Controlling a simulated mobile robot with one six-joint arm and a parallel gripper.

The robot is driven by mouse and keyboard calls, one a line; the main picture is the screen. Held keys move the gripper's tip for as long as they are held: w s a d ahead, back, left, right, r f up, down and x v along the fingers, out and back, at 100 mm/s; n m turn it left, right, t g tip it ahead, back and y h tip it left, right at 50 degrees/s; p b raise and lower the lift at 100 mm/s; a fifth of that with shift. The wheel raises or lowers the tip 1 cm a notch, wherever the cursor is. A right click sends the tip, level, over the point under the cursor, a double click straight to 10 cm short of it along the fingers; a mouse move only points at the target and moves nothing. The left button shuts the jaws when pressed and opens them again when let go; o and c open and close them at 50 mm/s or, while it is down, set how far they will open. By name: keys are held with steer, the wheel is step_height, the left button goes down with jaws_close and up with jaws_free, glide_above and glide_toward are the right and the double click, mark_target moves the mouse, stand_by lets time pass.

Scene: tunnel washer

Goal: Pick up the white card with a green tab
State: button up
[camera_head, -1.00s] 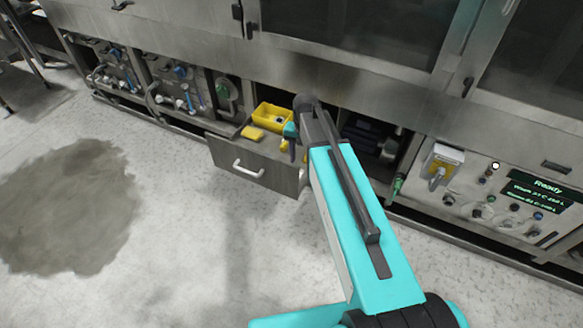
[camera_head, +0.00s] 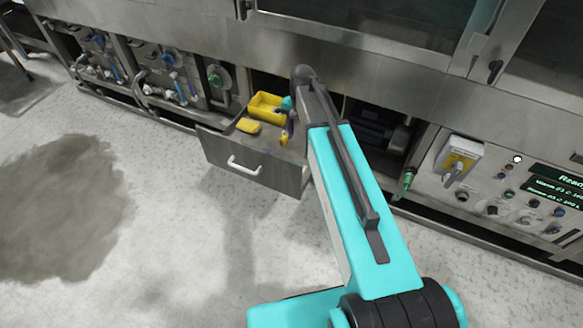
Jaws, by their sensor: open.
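I cannot make out a white card with a green tab in this view. An open metal drawer (camera_head: 243,165) with a pale handle juts from the machine's lower front. It holds a yellow tray (camera_head: 262,105) and a yellow block (camera_head: 248,126). My arm reaches from the bottom right up to the drawer's right side. My gripper (camera_head: 289,126) is small and partly hidden by the arm, over the drawer's right part. It is open, and I see nothing held in it. My arm hides part of the drawer's right side.
The stainless machine front (camera_head: 330,80) runs across the back. A control panel (camera_head: 520,195) with a lit display and a green-handled fitting (camera_head: 405,183) are to the right. Valves and pipes (camera_head: 170,80) are at the left. The floor (camera_head: 190,260) is clear, with a dark stain (camera_head: 60,210).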

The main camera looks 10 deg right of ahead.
steer(key=shift+w+d+f+b, duration=0.1)
steer(key=shift+w+f+b, duration=0.2)
steer(key=shift+f, duration=0.2)
steer(key=shift+w+d+f+b, duration=0.1)
steer(key=shift+w+f+b, duration=0.15)
steer(key=shift+f, duration=0.25)
steer(key=shift+a, duration=0.1)
steer(key=shift+a, duration=0.1)
steer(key=shift+f, duration=4.25)
steer(key=shift+f+p, duration=0.1)
steer(key=shift+p, duration=0.2)
steer(key=shift+w+a+f+p, duration=0.1)
steer(key=shift+w+f+p, duration=0.1)
steer(key=shift+f, duration=0.75)
steer(key=shift+w+a+f+p, duration=0.1)
steer(key=shift+f+p, duration=0.05)
steer(key=shift+f, duration=0.75)
steer(key=shift+s+f, duration=0.1)
steer(key=shift+f, duration=0.6)
